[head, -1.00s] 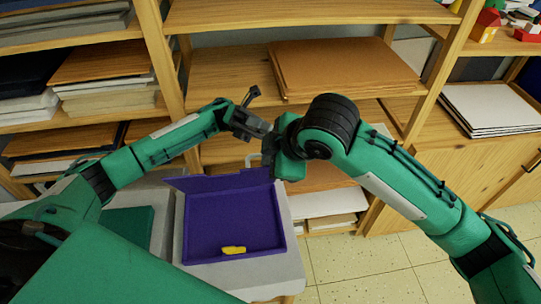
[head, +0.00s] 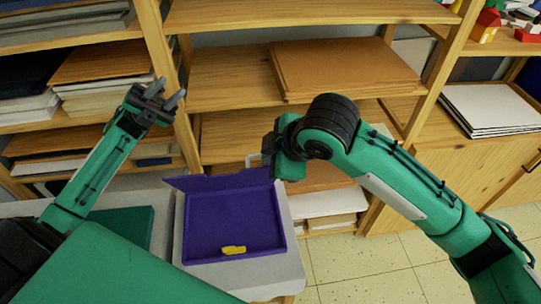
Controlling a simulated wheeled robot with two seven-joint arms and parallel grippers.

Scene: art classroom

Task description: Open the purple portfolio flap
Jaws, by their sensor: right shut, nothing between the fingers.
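The purple portfolio (head: 234,222) lies on the pale grey table, with a shallow tray-like inside in view. Its flap (head: 218,181) stands raised along the far edge. A small yellow piece (head: 233,250) lies inside near the front wall. My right gripper (head: 268,158) is at the flap's upper right end, shut and empty; my wrist partly hides it, and I cannot tell whether it touches the flap. My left gripper (head: 168,94) is up and to the left of the portfolio, in front of the shelves, with its fingers apart and empty.
A green folder (head: 130,226) lies on the table (head: 262,272) left of the portfolio. Wooden shelves (head: 235,80) with stacked boards (head: 345,68) stand close behind. Tiled floor (head: 370,272) is clear at the right.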

